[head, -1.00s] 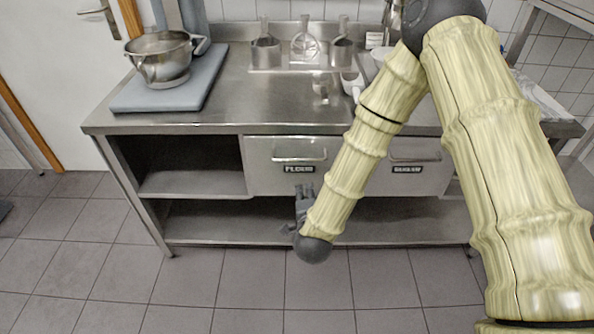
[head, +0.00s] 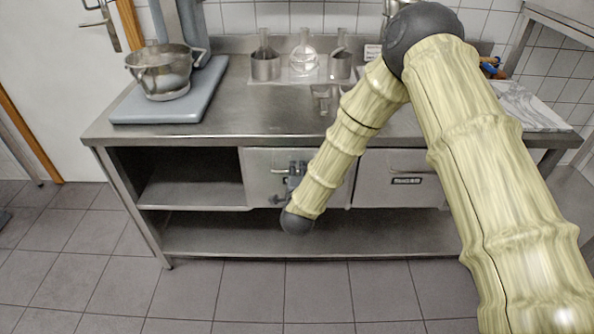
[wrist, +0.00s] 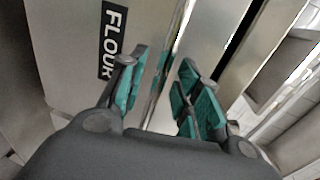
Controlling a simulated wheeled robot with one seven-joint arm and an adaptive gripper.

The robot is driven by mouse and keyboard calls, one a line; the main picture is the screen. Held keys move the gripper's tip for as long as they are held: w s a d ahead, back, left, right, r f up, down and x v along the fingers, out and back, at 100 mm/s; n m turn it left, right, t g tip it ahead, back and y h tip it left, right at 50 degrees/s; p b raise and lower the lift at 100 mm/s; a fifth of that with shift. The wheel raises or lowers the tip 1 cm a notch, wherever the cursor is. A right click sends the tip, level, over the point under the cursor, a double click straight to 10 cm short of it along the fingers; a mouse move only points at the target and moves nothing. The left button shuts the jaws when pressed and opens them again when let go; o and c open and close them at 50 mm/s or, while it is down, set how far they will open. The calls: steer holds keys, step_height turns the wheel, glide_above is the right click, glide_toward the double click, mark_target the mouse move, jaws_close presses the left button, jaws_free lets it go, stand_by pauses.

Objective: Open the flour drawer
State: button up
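The flour drawer (head: 257,180) is a steel drawer front under the counter, flush with the cabinet and closed. Its black FLOUR label (wrist: 113,38) shows clearly in the wrist view. My gripper (head: 298,168) is at the drawer's front, covering part of the handle and the label in the head view. In the wrist view my gripper (wrist: 160,92) is open, with teal pads on either side of the shiny handle bar (wrist: 172,62). The bar runs between the fingers; neither pad clearly presses on it.
A second labelled drawer (head: 405,190) is to the right, partly behind my arm. Open shelves (head: 190,193) lie left and below. The tiled floor in front is clear.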

steer(key=shift+w+f, duration=0.1)
steer(key=shift+w, duration=0.45)
jaws_close()
